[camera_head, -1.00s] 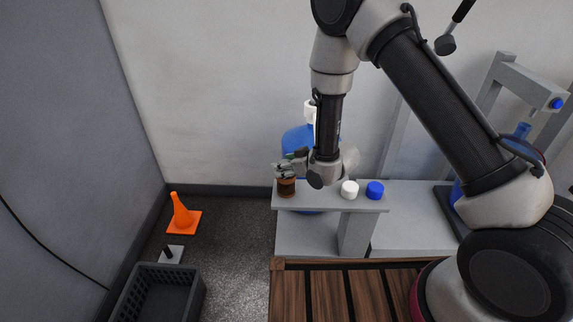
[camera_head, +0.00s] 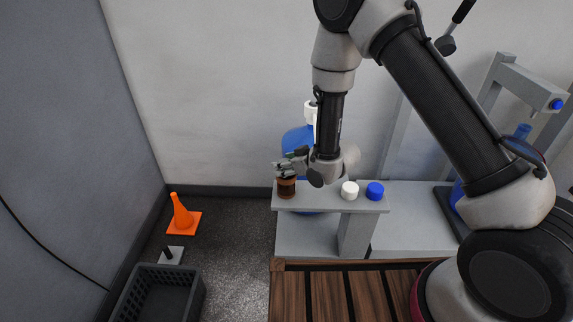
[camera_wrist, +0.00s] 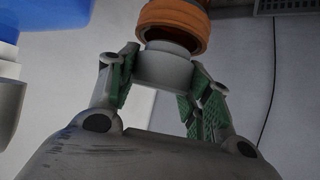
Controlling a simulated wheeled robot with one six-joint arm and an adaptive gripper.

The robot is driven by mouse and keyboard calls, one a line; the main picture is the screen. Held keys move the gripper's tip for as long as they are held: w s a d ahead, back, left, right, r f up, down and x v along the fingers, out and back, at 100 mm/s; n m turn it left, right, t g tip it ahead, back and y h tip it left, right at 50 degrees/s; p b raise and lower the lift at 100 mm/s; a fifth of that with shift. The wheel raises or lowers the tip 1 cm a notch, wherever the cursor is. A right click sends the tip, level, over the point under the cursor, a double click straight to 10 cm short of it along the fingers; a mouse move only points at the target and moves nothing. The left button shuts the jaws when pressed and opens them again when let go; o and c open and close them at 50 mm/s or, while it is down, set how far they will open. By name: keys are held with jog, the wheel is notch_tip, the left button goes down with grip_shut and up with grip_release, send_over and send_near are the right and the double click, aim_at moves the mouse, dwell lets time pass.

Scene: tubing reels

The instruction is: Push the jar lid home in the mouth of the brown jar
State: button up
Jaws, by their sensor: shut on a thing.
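The brown jar (camera_head: 286,189) stands upright at the left end of the grey raised shelf. In the wrist view the jar (camera_wrist: 174,20) shows its orange-brown rim and dark open mouth. My gripper (camera_head: 288,167) is right at the jar's top in the head view. In the wrist view my gripper (camera_wrist: 165,75) has its green-padded fingers closed on the grey jar lid (camera_wrist: 163,69). The lid's narrower end is at the mouth and overlaps its near edge in the picture. A dark gap shows beside it. I cannot tell whether lid and rim touch. The head view hides the lid.
A white cap (camera_head: 349,190) and a blue cap (camera_head: 375,190) sit on the grey shelf (camera_head: 325,203) to the right of the jar. A large blue bottle (camera_head: 297,141) stands behind my gripper. An orange cone (camera_head: 181,214) and a dark crate (camera_head: 160,294) are on the floor at left.

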jog(key=shift+f, duration=0.15)
jog(key=shift+f, duration=0.3)
jog(key=o, duration=0.9)
jog(key=shift+f, duration=0.1)
notch_tip(320, 180, up, 10)
